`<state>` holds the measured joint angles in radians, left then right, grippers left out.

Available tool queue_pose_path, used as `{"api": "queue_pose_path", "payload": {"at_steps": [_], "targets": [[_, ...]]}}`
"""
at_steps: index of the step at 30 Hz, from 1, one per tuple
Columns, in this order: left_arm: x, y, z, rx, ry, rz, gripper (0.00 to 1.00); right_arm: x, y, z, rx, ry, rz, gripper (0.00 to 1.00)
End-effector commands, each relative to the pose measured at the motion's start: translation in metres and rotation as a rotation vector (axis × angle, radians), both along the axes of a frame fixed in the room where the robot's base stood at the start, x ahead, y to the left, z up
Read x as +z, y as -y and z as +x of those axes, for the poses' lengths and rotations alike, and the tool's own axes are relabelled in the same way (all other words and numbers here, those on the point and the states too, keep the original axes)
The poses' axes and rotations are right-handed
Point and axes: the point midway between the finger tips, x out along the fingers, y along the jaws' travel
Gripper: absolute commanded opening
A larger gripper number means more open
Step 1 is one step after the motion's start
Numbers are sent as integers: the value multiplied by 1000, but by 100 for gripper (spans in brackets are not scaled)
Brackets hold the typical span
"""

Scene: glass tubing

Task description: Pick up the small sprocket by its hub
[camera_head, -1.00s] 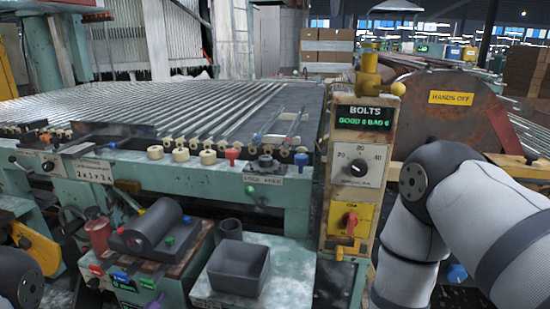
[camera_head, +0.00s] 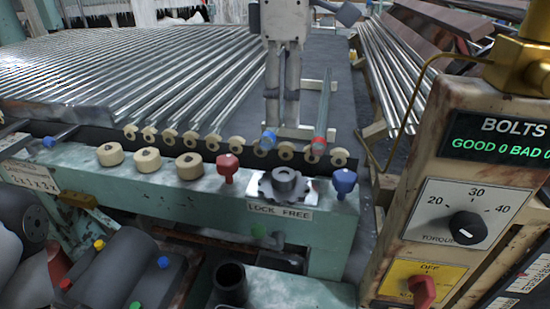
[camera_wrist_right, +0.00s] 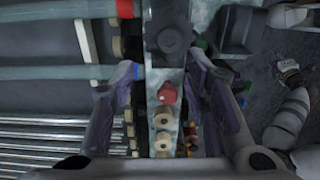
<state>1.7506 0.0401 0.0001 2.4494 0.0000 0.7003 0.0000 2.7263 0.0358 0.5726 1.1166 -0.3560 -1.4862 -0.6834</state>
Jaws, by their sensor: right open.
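The small sprocket (camera_head: 284,187), dark grey with a raised round hub, lies flat on the green rail above the LOCK FREE label, between a red knob and a blue knob. In the wrist view the sprocket (camera_wrist_right: 170,40) is near the top centre. My right gripper (camera_head: 282,122) points down above the rail and shows just above the sprocket in the head view. In the wrist view its two fingers (camera_wrist_right: 168,68) are spread apart with nothing between them, and the sprocket is lower down, apart from them. My left gripper is not in view.
The red knob (camera_head: 228,167) and blue knob (camera_head: 344,183) flank the sprocket closely. Cream rollers (camera_head: 147,160) line the rail to the left. Glass tubes (camera_head: 170,80) cover the bed behind. The BOLTS control post (camera_head: 420,180) stands at the right. An open dark cup (camera_head: 230,283) is below.

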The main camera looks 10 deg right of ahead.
Motion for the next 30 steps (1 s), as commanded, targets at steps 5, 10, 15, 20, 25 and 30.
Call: {"api": "queue_pose_path", "payload": {"at_steps": [5,10,15,20,25,30], "targets": [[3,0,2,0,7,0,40,-39,0,-2,1,-4,0,42],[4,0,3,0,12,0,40,-64,0,-2,0,-4,-1,42],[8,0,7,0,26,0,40,-95,-5,-4,0,-4,-1,42],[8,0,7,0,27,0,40,-114,-5,-3,0,0,0,42],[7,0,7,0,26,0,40,-115,-5,-3,-1,0,0,42],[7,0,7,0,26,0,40,-115,-5,-3,-1,-1,0,8]]}}
